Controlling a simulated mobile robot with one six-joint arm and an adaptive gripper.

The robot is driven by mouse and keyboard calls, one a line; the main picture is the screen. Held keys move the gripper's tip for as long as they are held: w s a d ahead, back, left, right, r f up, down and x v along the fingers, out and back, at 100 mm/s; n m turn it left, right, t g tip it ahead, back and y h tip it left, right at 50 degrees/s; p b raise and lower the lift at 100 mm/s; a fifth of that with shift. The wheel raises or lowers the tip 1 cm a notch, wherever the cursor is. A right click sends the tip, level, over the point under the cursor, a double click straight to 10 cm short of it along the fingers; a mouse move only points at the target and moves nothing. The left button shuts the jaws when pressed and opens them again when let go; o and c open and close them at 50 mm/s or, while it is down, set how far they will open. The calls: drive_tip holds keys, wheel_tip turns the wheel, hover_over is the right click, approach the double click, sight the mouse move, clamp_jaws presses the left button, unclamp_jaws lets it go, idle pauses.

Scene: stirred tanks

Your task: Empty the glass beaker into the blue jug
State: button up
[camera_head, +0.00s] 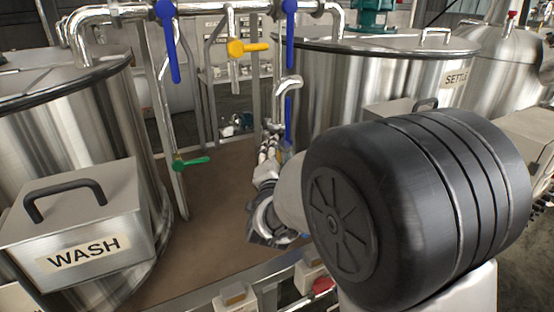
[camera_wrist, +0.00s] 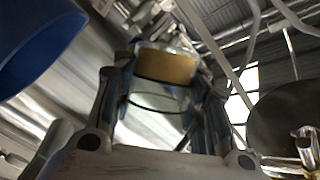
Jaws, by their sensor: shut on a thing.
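In the wrist view my gripper (camera_wrist: 165,82) is shut on the clear glass beaker (camera_wrist: 155,103), with a finger along each side of it. An amber-brown band shows in the beaker toward its far end; I cannot tell how full it is. In the head view my gripper (camera_head: 272,150) is small and partly hidden beyond my arm, and the beaker is hard to make out there.
A steel tank with a box marked WASH (camera_head: 85,245) stands at left. A tank marked SETTLE (camera_head: 345,85) stands behind at right. Pipes with blue, yellow (camera_head: 248,47) and green (camera_head: 190,162) handles rise near my gripper. A brown surface (camera_head: 215,205) between the tanks is largely clear.

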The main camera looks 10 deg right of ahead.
drive_tip(key=shift+m+t+b, duration=0.3)
drive_tip(key=shift+m+b, duration=0.3)
drive_tip(key=shift+b, duration=1.05)
drive_tip(key=shift+s+d+f+m+t+b, duration=0.1)
drive_tip(key=shift+m+t+b, duration=0.3)
drive_tip(key=shift+b, duration=0.45)
drive_tip(key=shift+m+h, duration=0.3)
drive_tip(key=shift+m, duration=0.2)
drive_tip(key=m, duration=0.1)
drive_tip(key=m+t, duration=0.1)
drive_tip(key=shift+s+d+r+m+h, duration=0.1)
drive_tip(key=shift+d+r+m+h, duration=0.1)
drive_tip(key=shift+m+h, duration=0.15)
drive_tip(key=shift+s+d+r+m+t+h, duration=0.2)
drive_tip(key=shift+m+h, duration=0.2)
drive_tip(key=shift+m, duration=0.45)
drive_tip(key=shift+s+d+r+m+t+h, duration=0.2)
drive_tip(key=shift+m+h, duration=0.25)
drive_tip(key=shift+m, duration=0.4)
drive_tip(key=shift+s+d+r+m+h, duration=0.1)
drive_tip(key=shift+r+m+h, duration=0.25)
drive_tip(key=shift+m, duration=0.5)
drive_tip(key=shift+a+f, duration=0.1)
